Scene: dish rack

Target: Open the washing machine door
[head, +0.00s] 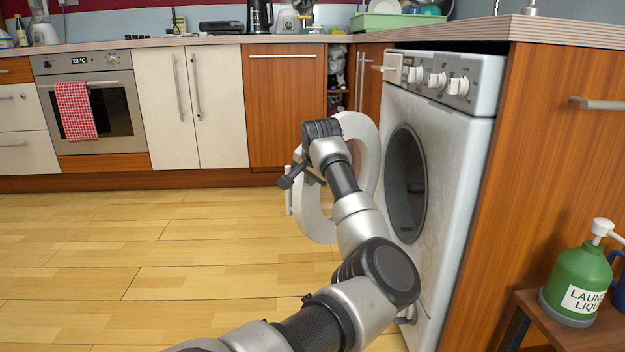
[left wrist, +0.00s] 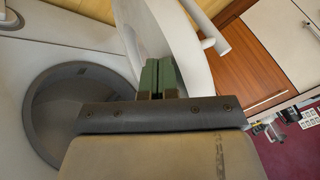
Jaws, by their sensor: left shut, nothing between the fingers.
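The white washing machine (head: 455,150) stands on the right under the counter. Its round door (head: 315,222) stands swung open, well away from the dark drum opening (head: 405,185). The door's handle (head: 288,196) is a pale bar on its outer side. My left gripper (head: 310,178) is at the door, partly hidden by my arm. In the left wrist view its green fingers (left wrist: 158,78) are shut and empty, beside the door (left wrist: 180,45) on the drum side. The handle (left wrist: 216,38) is beyond the door. I cannot tell whether the fingers touch the door. My right gripper is not in view.
White and wooden cabinets (head: 288,105) and an oven (head: 110,115) with a red checked towel line the back wall. A green laundry liquid bottle (head: 577,285) stands on a small wooden table at the lower right. The wooden floor (head: 130,250) at the left is clear.

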